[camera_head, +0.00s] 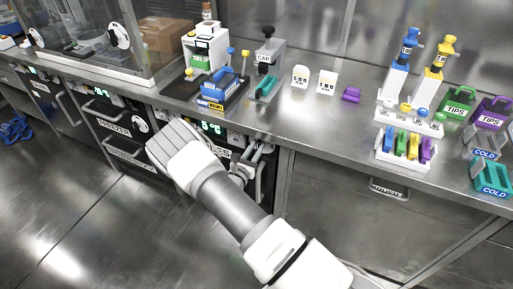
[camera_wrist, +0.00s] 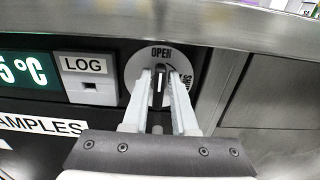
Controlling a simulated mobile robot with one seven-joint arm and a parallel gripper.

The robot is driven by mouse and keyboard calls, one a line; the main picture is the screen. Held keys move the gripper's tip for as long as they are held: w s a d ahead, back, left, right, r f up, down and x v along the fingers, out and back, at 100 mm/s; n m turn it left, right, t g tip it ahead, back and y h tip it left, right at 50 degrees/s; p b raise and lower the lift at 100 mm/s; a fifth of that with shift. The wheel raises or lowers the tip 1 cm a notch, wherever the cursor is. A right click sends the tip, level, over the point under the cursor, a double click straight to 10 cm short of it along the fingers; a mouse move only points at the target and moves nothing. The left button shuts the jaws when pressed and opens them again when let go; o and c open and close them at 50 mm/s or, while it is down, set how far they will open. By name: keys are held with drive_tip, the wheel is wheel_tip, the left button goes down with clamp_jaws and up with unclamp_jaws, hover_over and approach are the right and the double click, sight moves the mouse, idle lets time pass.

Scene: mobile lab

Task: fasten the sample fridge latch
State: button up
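The sample fridge latch (camera_wrist: 159,84) is a round white dial with a narrow dark upright handle on the fridge front. OPEN is printed above the handle and SHUT at its right; the handle points up at OPEN. My gripper (camera_wrist: 162,74) has its two pale fingers on either side of the handle in the wrist view. I cannot tell whether they press on it. The fridge (camera_wrist: 30,105) carries a green temperature display and a partly hidden SAMPLES label. In the head view my arm hides much of the fridge front.
A LOG panel (camera_wrist: 88,78) sits left of the dial. The metal counter edge (camera_wrist: 220,25) runs just above. On the counter stand a blue rack (camera_head: 222,92), a CAP stand (camera_head: 268,55) and a pipette stand (camera_head: 410,115). The floor (camera_head: 70,220) at left is mostly clear.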

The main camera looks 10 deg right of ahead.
clamp_jaws()
drive_tip(key=shift+m, duration=0.3)
drive_tip(key=shift+s+d+f+m+b, duration=0.3)
drive_tip(key=shift+m+b, duration=0.5)
drive_tip(key=shift+m, duration=2.05)
drive_tip(key=shift+s+d+f+m+b, duration=0.15)
drive_tip(key=shift+f+m+b, duration=0.45)
drive_tip(key=shift+m, duration=2.3)
drive_tip(key=shift+s+d+f+m+b, duration=0.2)
drive_tip(key=shift+m+b, duration=0.8)
drive_tip(key=shift+m, duration=1.85)
drive_tip(key=shift+w+r, duration=0.1)
drive_tip(key=shift+o, duration=2.1)
unclamp_jaws()
